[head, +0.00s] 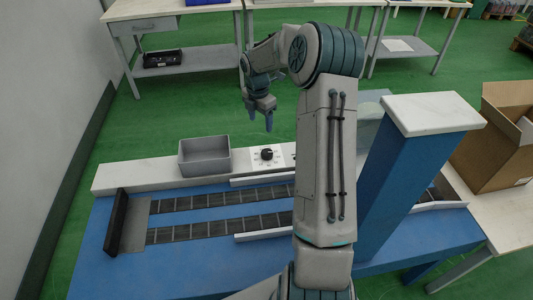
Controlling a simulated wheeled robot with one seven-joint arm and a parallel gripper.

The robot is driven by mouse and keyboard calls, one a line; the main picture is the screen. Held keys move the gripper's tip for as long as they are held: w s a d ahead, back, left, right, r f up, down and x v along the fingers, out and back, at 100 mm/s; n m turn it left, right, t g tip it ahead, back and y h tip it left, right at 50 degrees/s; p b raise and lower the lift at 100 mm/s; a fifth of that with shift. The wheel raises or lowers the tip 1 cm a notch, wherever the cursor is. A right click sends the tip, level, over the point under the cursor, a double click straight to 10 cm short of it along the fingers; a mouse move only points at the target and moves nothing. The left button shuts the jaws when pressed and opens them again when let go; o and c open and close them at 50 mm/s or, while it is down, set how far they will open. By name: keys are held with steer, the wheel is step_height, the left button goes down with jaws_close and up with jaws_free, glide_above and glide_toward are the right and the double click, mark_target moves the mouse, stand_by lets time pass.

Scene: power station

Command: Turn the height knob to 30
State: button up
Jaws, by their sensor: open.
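A small black knob (267,154) sits on a white panel (258,164) with faint markings around it. The panel is on the white ledge behind the blue conveyor station. The knob's marks and setting are too small to read. My gripper (261,122) points down above and slightly left of the knob in the picture, apart from it. Its two fingers are spread and nothing is between them. My arm hides the panel's right part and the middle of the station.
A grey open bin (205,156) stands on the ledge left of the knob. A blue post with a white top (432,112) rises at the right. A cardboard box (497,135) is farther right. Workbenches (168,12) stand behind, across green floor.

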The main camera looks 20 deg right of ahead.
steer(key=n, duration=0.2)
glide_above(267, 152)
step_height(267, 152, down, 5)
steer(key=shift+y, duration=0.3)
step_height(267, 152, down, 14)
steer(key=shift+b, duration=0.55)
steer(key=c, duration=1)
